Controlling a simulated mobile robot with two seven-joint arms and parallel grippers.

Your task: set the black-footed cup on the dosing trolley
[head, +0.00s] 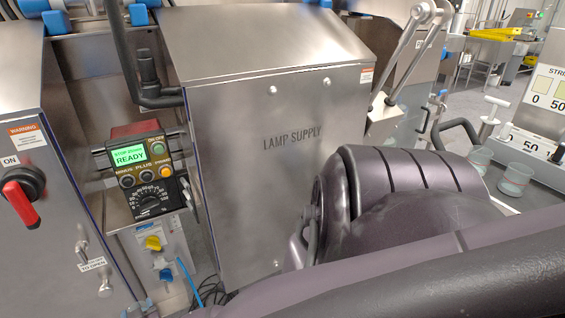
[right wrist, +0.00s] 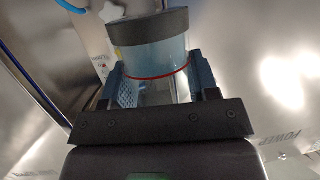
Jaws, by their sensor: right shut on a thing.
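In the right wrist view my right gripper (right wrist: 158,72) is shut on a cup. The cup (right wrist: 152,50) is a clear bluish vessel with a red line around it and a thick dark foot, which points to the top of the picture. In the head view my right arm fills the lower right, and the cup and fingertips are hidden. At the right edge of the head view stands what looks like the dosing trolley (head: 544,124), with white labelled panels reading 0 and 50. My left gripper does not show.
Two clear cups (head: 514,180) (head: 481,158) stand at the trolley's side. A steel lamp supply cabinet (head: 281,150) fills the middle. A control box (head: 142,165) reads READY, and a red switch handle (head: 20,196) sticks out at left. Steel levers (head: 402,58) rise behind my arm.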

